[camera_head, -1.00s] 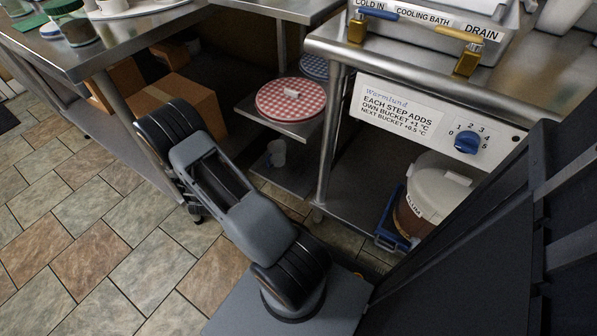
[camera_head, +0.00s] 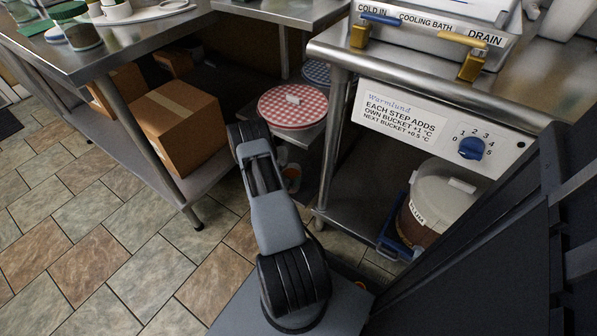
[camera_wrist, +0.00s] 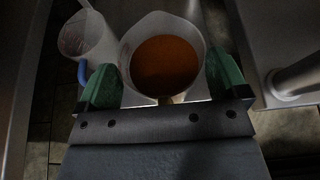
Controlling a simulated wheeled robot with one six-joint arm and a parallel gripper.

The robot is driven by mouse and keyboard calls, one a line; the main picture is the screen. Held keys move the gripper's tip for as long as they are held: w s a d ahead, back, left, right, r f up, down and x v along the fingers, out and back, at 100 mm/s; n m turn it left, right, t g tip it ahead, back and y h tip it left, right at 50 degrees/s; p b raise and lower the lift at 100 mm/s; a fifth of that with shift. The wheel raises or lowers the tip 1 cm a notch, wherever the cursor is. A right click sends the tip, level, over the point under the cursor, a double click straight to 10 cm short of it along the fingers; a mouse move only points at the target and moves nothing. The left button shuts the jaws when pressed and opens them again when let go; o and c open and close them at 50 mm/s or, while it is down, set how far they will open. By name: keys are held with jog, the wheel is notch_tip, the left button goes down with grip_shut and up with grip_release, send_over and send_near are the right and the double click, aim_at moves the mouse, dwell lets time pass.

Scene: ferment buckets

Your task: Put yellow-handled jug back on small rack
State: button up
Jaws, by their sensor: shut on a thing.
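In the wrist view a translucent jug (camera_wrist: 165,53) with orange-brown liquid sits between the green fingers of my gripper (camera_wrist: 162,78). The gripper is shut on its handle (camera_wrist: 174,99), a small part of which shows, yellowish in dim light. The jug looks upright. In the head view the jug shows in part (camera_head: 292,176), low by the small rack (camera_head: 315,133); my arm hides the gripper there. I cannot tell whether its base touches the lower shelf. An empty-looking jug with a blue handle (camera_wrist: 88,37) stands just left of it in the wrist view.
A table leg (camera_head: 332,150) stands close on the right. A cardboard box (camera_head: 182,125) sits left. A lidded bucket (camera_head: 440,200) stands under the cooling bath bench. The tiled floor at left is clear.

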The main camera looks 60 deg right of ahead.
aim_at(296, 169)
jog(key=shift+b+x, duration=2.1)
jog(key=shift+x, duration=2.5)
jog(key=shift+r, duration=0.1)
